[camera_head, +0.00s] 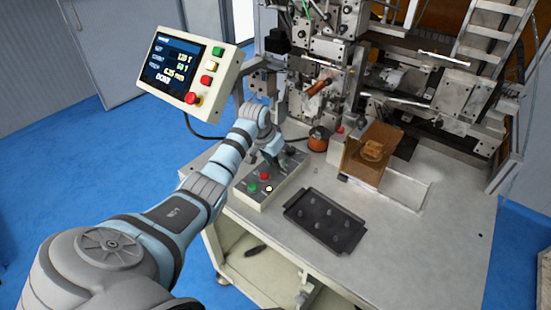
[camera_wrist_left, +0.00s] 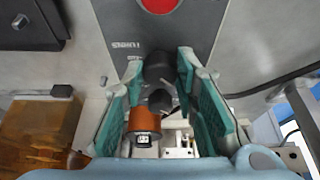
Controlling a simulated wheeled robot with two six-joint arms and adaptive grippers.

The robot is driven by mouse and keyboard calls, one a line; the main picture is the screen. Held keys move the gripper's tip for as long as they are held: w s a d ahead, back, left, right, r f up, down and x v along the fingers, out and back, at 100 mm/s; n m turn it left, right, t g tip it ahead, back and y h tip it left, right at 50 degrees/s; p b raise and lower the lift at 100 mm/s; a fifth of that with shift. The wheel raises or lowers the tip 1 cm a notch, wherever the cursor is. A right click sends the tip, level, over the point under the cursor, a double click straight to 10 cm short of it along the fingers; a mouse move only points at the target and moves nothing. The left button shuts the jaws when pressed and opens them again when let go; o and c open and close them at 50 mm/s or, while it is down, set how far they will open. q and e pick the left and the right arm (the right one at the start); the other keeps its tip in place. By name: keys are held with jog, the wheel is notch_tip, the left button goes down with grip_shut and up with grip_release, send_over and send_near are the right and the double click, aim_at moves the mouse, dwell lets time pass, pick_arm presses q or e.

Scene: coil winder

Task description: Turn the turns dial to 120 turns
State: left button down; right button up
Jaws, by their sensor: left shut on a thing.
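My right gripper is out of view.
The winding machine rises behind. The bench's front right is clear.

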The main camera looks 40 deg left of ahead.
pick_arm(q)
jog(key=c, duration=1.6)
grip_release()
jog(key=o, duration=0.4)
jog(key=shift+c, duration=0.2)
jog(key=shift+w+f, duration=0.1)
jog(key=shift+w, duration=0.05)
jog(key=v, duration=1.2)
